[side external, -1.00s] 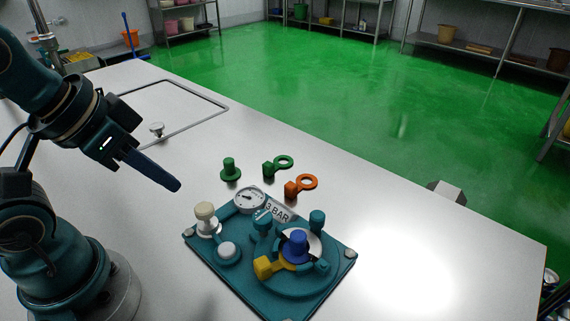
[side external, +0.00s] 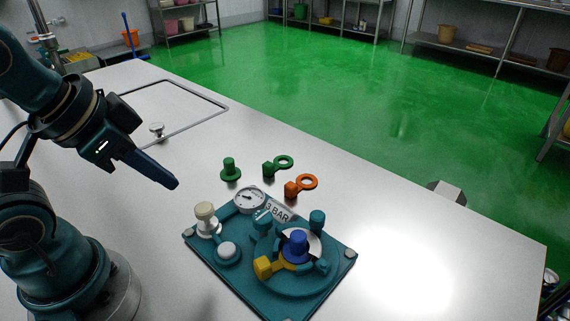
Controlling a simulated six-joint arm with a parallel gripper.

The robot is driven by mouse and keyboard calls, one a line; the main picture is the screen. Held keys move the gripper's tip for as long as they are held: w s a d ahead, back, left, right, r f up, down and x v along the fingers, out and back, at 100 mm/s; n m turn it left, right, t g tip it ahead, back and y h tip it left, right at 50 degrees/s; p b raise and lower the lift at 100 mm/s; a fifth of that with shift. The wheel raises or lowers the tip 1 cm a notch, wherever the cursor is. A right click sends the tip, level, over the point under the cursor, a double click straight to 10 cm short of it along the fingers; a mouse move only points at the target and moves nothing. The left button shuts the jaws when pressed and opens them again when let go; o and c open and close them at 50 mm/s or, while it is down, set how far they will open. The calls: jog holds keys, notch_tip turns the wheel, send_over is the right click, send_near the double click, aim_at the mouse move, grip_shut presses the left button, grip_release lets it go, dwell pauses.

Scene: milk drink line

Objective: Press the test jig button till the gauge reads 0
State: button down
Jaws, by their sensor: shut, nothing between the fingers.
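The teal test jig (side external: 240,283) lies flat on the metal bench. Its white round button (side external: 227,250) sits on a teal boss at the jig's left part. The round gauge (side external: 249,198) is at the jig's back corner, beside a "3 BAR" label (side external: 278,210); its needle is too small to read. A cream knob (side external: 206,213) stands at the left corner. A blue-topped part (side external: 297,246) with a yellow tab (side external: 264,267) sits in the round fixture. My gripper (side external: 174,183) is shut and empty, in the air up and left of the jig, apart from it.
A green plug (side external: 230,170), a green ring tag (side external: 276,166) and an orange ring tag (side external: 301,186) lie on the bench behind the jig. A hatch with a small knob (side external: 157,130) is set in the bench top (side external: 430,250). The bench right of the jig is clear.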

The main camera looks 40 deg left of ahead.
jog(key=a+m, duration=0.1)
jog(key=m, duration=0.1)
jog(key=m+t, duration=0.1)
jog(key=m, duration=2.1)
send_over(225, 252)
jog(key=shift+f+y, duration=0.4)
jog(key=shift+f, duration=0.45)
jog(key=shift+f, duration=4.4)
jog(key=shift+f, duration=0.45)
